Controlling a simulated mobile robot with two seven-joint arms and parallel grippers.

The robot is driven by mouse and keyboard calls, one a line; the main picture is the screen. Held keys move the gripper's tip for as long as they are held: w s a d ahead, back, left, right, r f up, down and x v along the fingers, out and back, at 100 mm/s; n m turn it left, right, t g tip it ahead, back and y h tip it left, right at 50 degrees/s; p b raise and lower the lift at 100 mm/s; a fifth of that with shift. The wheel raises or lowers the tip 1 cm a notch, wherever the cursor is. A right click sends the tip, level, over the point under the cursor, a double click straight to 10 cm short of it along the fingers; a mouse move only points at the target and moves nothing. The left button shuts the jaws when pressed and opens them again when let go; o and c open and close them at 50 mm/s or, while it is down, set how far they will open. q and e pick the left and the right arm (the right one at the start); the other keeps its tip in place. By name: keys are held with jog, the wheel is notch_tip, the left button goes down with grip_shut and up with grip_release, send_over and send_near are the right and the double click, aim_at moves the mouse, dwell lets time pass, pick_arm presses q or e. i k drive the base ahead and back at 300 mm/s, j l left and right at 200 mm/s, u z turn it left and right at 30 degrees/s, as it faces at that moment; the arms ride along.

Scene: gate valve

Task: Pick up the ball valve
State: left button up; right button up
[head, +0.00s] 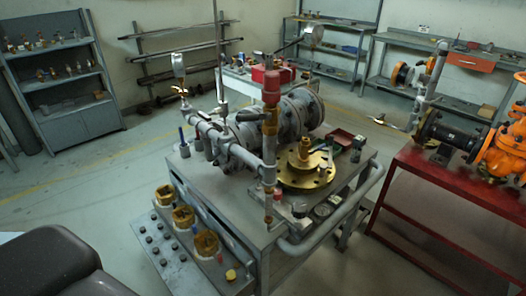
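No single item is clearly identifiable as the ball valve at this size. On the grey workbench cart (285,240), a brass flanged part (305,168) with an upright stem lies near the right side. A vertical pipe with a red-topped fitting (271,88) stands in front of a large grey flanged valve body (300,112). Several small brass fittings (72,68) stand on the shelf unit at the far left; they are too small to tell apart. Neither of my grippers is in view.
A red table (455,188) at the right carries an orange valve assembly (508,150). A tubular handle (340,215) runs along the cart's right side. Grey benches (350,48) and wall racks stand at the back. The floor (80,185) left of the cart is clear.

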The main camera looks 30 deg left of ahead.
aim_at(305, 147)
jog(key=i+l+u, duration=0.1)
jog(key=u, duration=0.3)
jog(key=i+l+u, duration=0.1)
jog(key=u, duration=0.3)
jog(key=l+u, duration=0.4)
jog(key=i+l+u, duration=0.1)
jog(key=l+u, duration=0.15)
jog(key=i+l+u, duration=0.1)
jog(key=u, duration=0.15)
jog(key=l, duration=0.1)
